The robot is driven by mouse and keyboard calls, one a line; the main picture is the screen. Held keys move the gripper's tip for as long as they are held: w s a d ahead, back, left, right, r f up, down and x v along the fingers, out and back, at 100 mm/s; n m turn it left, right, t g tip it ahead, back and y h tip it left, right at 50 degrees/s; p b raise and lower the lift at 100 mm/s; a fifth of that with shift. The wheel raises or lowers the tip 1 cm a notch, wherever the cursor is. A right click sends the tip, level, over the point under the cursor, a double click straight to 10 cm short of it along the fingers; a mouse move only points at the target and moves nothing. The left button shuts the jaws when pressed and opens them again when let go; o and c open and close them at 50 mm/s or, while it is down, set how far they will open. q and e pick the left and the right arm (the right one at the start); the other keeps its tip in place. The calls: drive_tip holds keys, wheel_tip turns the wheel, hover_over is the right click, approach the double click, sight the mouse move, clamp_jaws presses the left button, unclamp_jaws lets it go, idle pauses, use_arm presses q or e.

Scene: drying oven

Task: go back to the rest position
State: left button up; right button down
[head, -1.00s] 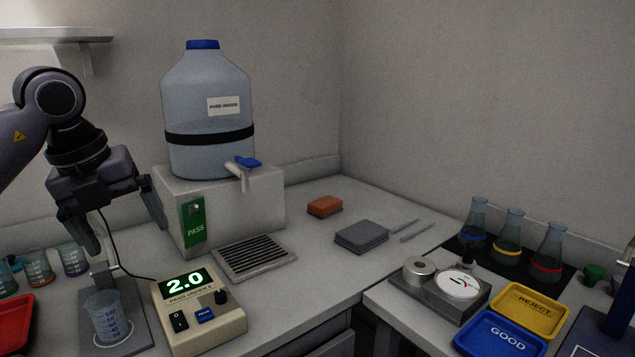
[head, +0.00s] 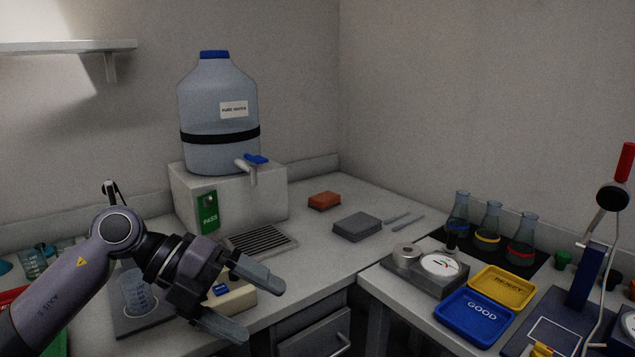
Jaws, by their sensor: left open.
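My left gripper (head: 262,304) is open and empty. It hangs in front of the left bench, with its fingers pointing right and slightly down. My right gripper does not show.
A big water bottle (head: 217,105) with a tap stands on a white block (head: 240,193) at the back. Yellow (head: 502,286) and blue (head: 474,317) trays and several flasks stand right.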

use_arm(q)
drive_tip(key=s+d+n+h+p, duration=0.1)
drive_tip(key=s+d+n+h, duration=0.15)
drive_tip(key=d+h, duration=0.35)
drive_tip(key=a+f+n+t+y+p, duration=0.2)
drive_tip(key=a+f+n+t+y, duration=0.35)
drive_tip(key=n+t, duration=0.5)
drive_tip(key=a+f+n+t+y+p, duration=0.1)
drive_tip(key=a+f+n+t+y, duration=0.45)
drive_tip(key=n, duration=0.85)
drive_tip(key=s+a+f+n+g+y+p, duration=0.1)
drive_tip(key=s+a+f+n+g+y, duration=0.1)
drive_tip(key=s+f, duration=0.5)
drive_tip(key=s+a+f+n+g+y, duration=0.2)
drive_tip(key=s+a+f+n+g, duration=0.1)
drive_tip(key=s+f, duration=0.5)
wheel_tip(320, 180, down, 2)
drive_tip(key=shift+s+a+f+n+p, duration=0.2)
drive_tip(key=shift+a+n+p, duration=0.15)
drive_tip(key=shift+n, duration=0.15)
drive_tip(key=shift+w, duration=0.1)
